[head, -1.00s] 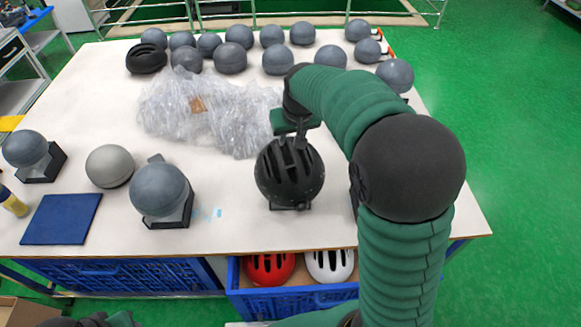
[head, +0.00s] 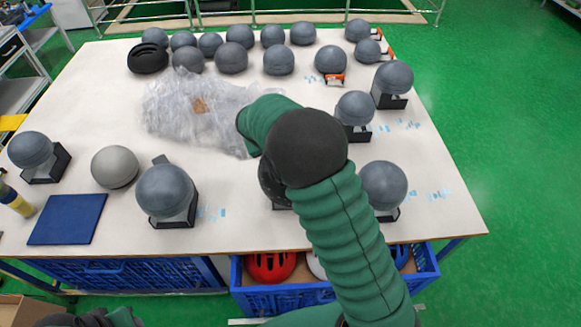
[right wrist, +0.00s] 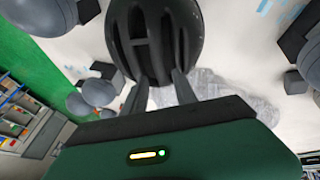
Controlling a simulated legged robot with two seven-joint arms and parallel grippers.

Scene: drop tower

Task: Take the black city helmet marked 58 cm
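A black vented helmet (head: 268,182) is on a dark stand near the table's front edge, mostly hidden behind my right arm in the head view. It fills the top middle of the right wrist view (right wrist: 155,38). No 58 cm mark is readable. My right gripper (right wrist: 157,82) has its two fingers apart, with the tips at the helmet's near edge; I cannot tell whether they touch it. That gripper is hidden behind my arm in the head view. A dark part of my left arm shows at the bottom left of the head view, its fingers not distinguishable.
Another black helmet (head: 148,58) lies at the back left. Grey head forms stand around, including one (head: 383,185) to the right. Clear plastic wrap (head: 195,112) covers the middle. A blue drawer (head: 290,298) below holds a red helmet (head: 270,267) and others.

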